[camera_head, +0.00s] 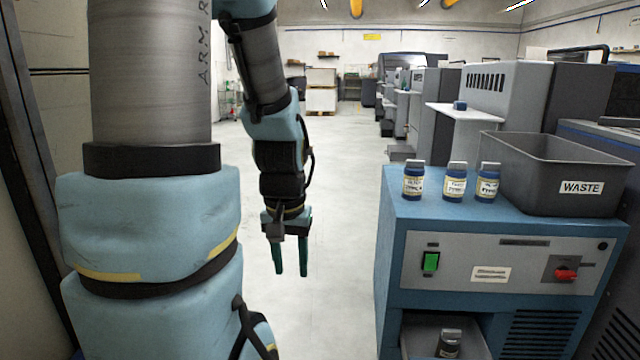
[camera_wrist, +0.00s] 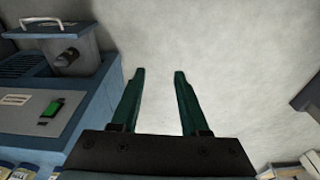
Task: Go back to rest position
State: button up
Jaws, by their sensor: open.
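My gripper (camera_head: 290,272) hangs from my arm left of the blue machine, fingers pointing down over the bare floor. Its two green fingers are apart, with nothing between them. In the wrist view my gripper (camera_wrist: 158,75) is also open and empty above the pale floor. It touches nothing in either view.
A blue cabinet (camera_head: 395,240) stands at right, with three blue bottles (camera_head: 454,184) and a grey WASTE bin (camera_head: 540,196) on top. Another bottle (camera_head: 449,343) is in its lower opening. More machines line the right side. The middle floor (camera_head: 345,190) is clear.

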notch_tip(320, 180, up, 34)
jog(key=a+p, duration=0.1)
jog(key=p, duration=3.2)
jog(key=shift+s+a+f+n, duration=0.15)
jog(key=shift+s+f+n, duration=0.1)
jog(key=shift+s+n, duration=0.1)
